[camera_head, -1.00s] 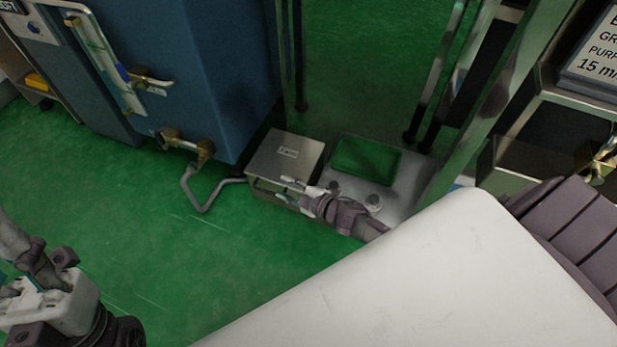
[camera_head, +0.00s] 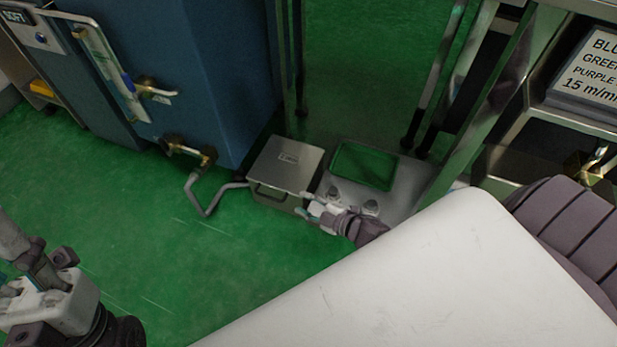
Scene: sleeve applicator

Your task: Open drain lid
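The drain box is a small metal box on the green floor. Its flat lid (camera_head: 287,163) carries a small label and looks closed. A dark handle (camera_head: 270,193) shows on the box's front face. My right gripper (camera_head: 305,204) is at the box's front right corner, with its two fingers apart and nothing between them. It is to the right of the handle; whether a finger touches the box I cannot tell. My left gripper (camera_head: 48,302) is at the lower left, far from the box; its fingertips are not clearly visible.
A blue cabinet (camera_head: 200,85) with brass valves stands behind and left of the box. A bent grey pipe (camera_head: 205,205) runs to the box. A metal plate with a green rectangle (camera_head: 364,165) and knobs lies right of it. Metal frame posts stand behind. Floor in front is clear.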

